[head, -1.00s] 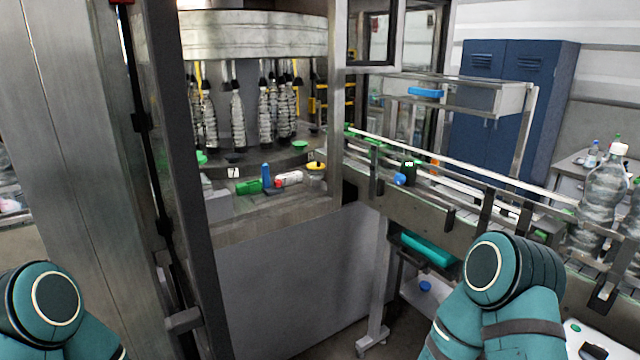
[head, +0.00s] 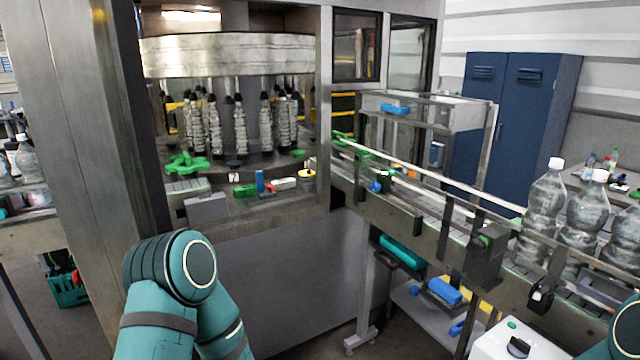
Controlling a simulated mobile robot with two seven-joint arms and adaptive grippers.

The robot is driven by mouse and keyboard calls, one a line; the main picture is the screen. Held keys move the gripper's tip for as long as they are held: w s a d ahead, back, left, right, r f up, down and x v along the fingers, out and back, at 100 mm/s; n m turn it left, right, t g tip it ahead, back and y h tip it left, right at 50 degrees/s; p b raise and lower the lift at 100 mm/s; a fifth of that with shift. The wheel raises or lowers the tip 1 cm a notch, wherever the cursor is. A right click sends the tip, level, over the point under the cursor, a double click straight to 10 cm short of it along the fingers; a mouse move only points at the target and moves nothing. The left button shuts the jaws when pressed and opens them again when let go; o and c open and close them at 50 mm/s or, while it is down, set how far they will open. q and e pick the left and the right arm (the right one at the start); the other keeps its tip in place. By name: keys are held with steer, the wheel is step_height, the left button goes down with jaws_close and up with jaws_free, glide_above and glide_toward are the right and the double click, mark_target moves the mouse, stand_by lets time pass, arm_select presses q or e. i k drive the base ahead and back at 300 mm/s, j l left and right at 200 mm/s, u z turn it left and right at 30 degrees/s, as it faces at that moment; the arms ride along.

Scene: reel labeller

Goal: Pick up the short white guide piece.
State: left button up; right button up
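A short white piece with a red end (head: 282,184) lies on the machine's ledge, between a blue upright item and a yellow-topped round item. It looks like the guide piece, but it is too small to be sure. A smaller white item (head: 235,164) sits further back by the carousel, and I cannot tell what it is. My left arm's teal links show at the lower left and part of my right arm at the lower right edge. Neither gripper is in view, and nothing is seen touching the white piece.
A green piece (head: 245,190), the blue upright item (head: 260,181) and the yellow-topped item (head: 306,175) crowd the ledge. A grey box (head: 206,207) stands to their left. A frame post (head: 325,110) rises on the right. The conveyor (head: 420,205) carries large bottles (head: 545,205).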

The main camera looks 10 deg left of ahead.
mark_target(286, 183)
steer(key=i+u, duration=0.2)
steer(key=i, duration=0.9)
